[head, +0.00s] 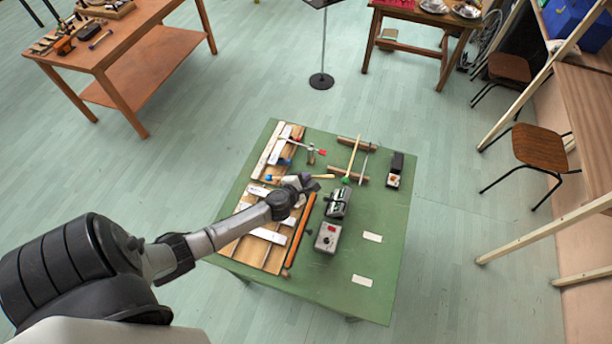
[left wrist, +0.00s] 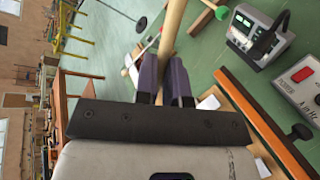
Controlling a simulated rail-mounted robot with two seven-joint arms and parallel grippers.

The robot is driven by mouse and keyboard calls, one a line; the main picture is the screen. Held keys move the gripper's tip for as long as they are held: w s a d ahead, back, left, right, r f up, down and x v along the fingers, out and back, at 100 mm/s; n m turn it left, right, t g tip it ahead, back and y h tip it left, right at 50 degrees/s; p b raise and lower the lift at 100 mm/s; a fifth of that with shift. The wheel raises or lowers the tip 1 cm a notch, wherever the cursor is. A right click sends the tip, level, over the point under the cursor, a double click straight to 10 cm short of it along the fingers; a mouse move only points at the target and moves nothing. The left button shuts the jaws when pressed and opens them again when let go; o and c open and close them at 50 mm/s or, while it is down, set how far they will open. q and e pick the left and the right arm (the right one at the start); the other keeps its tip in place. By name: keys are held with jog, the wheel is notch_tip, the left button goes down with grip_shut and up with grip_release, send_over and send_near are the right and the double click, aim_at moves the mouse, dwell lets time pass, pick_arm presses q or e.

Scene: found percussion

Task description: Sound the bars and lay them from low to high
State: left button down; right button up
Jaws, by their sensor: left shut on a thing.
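My left gripper (head: 306,182) is over the green table, with its purple fingers (left wrist: 163,80) shut on a wooden stick (left wrist: 172,28). In the head view a stick with a blue ball end (head: 268,178) passes by these fingers and looks like the same one. Several white bars (head: 270,236) lie across a wooden frame (head: 275,258) on the table's left side; the arm hides part of it. A green-headed mallet (head: 346,180) lies across two wooden blocks (head: 357,144). A red-ended stick (head: 322,152) lies near the top of the frame. My right gripper is not in view.
On the green table (head: 385,215) stand a meter box (head: 338,203), a grey box with a red button (head: 327,237) and a black device (head: 396,165). Two pale cards (head: 372,237) lie on otherwise clear table at the lower right.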

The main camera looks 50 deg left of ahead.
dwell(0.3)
pick_arm(q)
notch_tip(320, 180, down, 13)
jog(key=b, duration=1)
notch_tip(320, 180, up, 10)
jog(key=p, duration=1)
